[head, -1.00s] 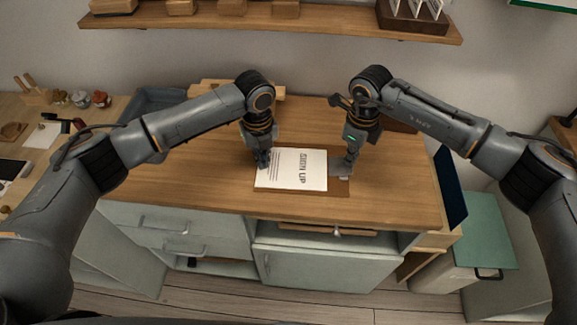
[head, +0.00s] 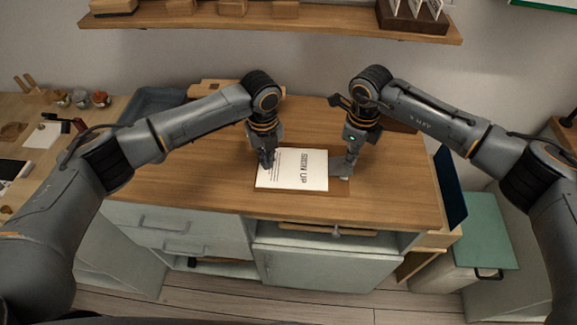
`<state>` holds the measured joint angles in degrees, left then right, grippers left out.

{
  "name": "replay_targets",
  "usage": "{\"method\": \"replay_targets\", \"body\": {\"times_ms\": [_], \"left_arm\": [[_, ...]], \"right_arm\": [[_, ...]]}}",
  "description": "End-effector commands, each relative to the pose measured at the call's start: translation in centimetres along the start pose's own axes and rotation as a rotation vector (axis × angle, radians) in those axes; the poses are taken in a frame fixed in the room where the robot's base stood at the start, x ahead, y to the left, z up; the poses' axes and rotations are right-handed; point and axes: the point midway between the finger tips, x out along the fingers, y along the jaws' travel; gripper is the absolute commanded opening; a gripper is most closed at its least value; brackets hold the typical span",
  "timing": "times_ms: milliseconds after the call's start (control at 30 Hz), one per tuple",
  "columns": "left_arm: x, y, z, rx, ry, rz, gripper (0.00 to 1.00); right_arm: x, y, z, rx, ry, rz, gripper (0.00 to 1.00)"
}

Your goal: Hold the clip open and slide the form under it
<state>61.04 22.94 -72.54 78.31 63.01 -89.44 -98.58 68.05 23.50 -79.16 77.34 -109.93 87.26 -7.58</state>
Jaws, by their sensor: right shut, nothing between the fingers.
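The white form (head: 292,180), printed "SIGN UP", lies flat on a brown clipboard (head: 338,189) on the wooden cabinet top. A grey metal clip (head: 341,169) sits at the clipboard's right end, close to the form's right edge. Whether the form's edge is under the clip is too small to tell. My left gripper (head: 267,163) is down at the form's left part; its fingertips are dark and small, and its grip on the paper cannot be made out. My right gripper (head: 349,168) is shut and empty, its tips down at the clip.
A blue-grey tray (head: 158,101) and a wooden piece (head: 213,87) are at the back left of the cabinet top. A shelf (head: 270,27) runs along the wall above. The cabinet top (head: 400,190) is clear right of the clipboard. A side table with jars stands left.

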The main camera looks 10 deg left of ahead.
Motion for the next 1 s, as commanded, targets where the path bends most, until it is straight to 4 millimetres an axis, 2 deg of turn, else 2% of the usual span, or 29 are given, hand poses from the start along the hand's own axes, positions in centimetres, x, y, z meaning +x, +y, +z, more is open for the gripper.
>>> {"method": "replay_targets", "body": {"times_ms": [1000], "left_arm": [[0.32, -0.94, -0.81, 0.004, 0.006, 0.0, 0.0]], "right_arm": [[0.11, 0.04, 0.0, 0.0, 0.0, 0.001, 0.0]]}}
